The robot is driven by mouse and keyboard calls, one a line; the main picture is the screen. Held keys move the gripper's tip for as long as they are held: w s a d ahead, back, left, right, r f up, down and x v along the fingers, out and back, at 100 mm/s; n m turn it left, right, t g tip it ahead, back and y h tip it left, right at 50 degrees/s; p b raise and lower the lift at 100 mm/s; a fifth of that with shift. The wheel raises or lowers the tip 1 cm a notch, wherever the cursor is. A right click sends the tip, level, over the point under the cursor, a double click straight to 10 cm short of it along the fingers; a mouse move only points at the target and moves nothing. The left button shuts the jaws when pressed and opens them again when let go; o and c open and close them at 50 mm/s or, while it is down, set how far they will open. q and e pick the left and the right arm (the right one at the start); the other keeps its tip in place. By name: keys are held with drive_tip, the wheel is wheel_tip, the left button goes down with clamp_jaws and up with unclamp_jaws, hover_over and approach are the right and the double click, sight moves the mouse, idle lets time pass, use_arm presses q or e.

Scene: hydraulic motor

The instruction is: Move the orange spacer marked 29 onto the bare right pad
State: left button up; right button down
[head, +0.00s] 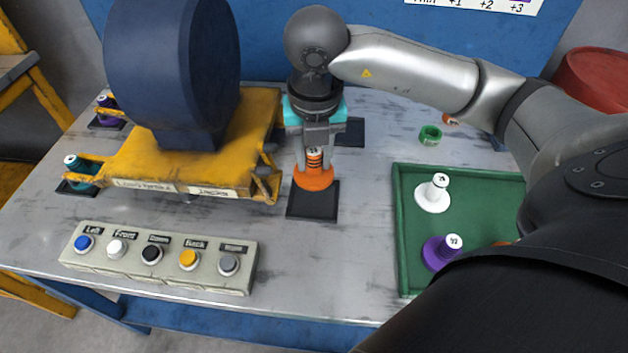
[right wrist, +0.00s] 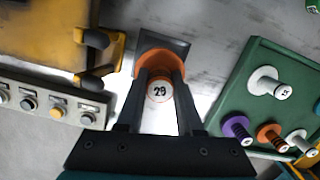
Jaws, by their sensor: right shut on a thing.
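The orange spacer marked 29 (head: 314,180) is upright between the fingers of my right gripper (head: 315,155), which is shut on its narrow upper part. In the right wrist view the spacer's white top reads 29 (right wrist: 160,90). A bare dark square pad (head: 312,206) lies at the near right of the yellow motor base; the spacer's wide foot overlaps its far part in the head view. I cannot tell whether the foot touches the pad. Another dark pad (head: 351,132) lies farther back, partly hidden by the gripper. My left gripper is not in view.
The blue motor on its yellow base (head: 150,160) stands close left of the gripper. A button box (head: 158,262) is at the front. A green tray (head: 399,240) with white, purple and other spacers is at the right. A green ring (head: 430,135) lies behind it.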

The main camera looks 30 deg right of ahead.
sight(314, 173)
drive_tip(key=shift+f+b, duration=0.55)
drive_tip(key=shift+f, duration=1.35)
wheel_tip(314, 173, down, 3)
drive_tip(key=shift+r+b, duration=0.15)
drive_tip(key=shift+b, duration=0.35)
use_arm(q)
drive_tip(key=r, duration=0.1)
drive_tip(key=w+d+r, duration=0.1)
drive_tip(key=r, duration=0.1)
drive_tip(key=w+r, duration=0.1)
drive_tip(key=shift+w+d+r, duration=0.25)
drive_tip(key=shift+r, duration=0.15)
use_arm(e)
drive_tip(key=shift+f, duration=0.3)
drive_tip(key=shift+f, duration=0.15)
drive_tip(key=c, duration=0.6)
unclamp_jaws()
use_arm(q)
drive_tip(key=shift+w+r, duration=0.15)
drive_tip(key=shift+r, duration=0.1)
use_arm(e)
drive_tip(key=shift+o, duration=0.2)
